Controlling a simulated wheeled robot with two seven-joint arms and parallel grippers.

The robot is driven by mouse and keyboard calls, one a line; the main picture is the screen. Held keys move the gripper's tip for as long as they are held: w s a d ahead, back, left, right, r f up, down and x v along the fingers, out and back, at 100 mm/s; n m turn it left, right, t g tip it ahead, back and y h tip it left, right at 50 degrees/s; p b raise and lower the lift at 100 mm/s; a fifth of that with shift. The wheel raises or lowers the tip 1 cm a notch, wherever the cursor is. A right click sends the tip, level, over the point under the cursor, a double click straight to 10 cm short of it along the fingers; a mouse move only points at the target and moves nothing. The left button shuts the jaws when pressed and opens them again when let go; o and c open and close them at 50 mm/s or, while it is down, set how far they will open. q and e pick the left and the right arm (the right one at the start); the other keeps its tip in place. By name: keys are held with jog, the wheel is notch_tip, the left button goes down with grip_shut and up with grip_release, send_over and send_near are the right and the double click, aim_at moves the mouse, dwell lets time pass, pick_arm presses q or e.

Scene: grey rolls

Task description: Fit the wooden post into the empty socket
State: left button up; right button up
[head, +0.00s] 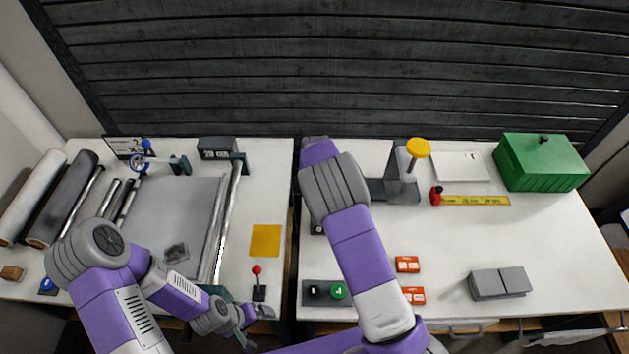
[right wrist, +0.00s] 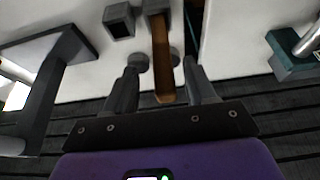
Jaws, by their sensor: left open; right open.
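The wooden post (right wrist: 162,62) shows in the right wrist view as a narrow brown bar, its far end at a grey block (right wrist: 156,6). Beside that block, to the left, is a grey square socket (right wrist: 118,22) with a dark, empty opening. My right gripper (right wrist: 160,72) is open, with one finger on each side of the post and gaps visible; it does not grip it. In the head view my right arm hides this gripper and the post. My left gripper (head: 260,328) is open and empty near the front edge of the left table.
A grey stand with a yellow knob (head: 418,148) is right of my right arm. Rolls (head: 63,199) and a long metal roller (head: 229,220) occupy the left table. A dark slatted wall (head: 350,70) closes the back.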

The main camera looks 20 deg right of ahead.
jog(key=x, duration=0.4)
jog(key=shift+w+f, duration=0.15)
jog(key=shift+w, duration=0.3)
grip_shut()
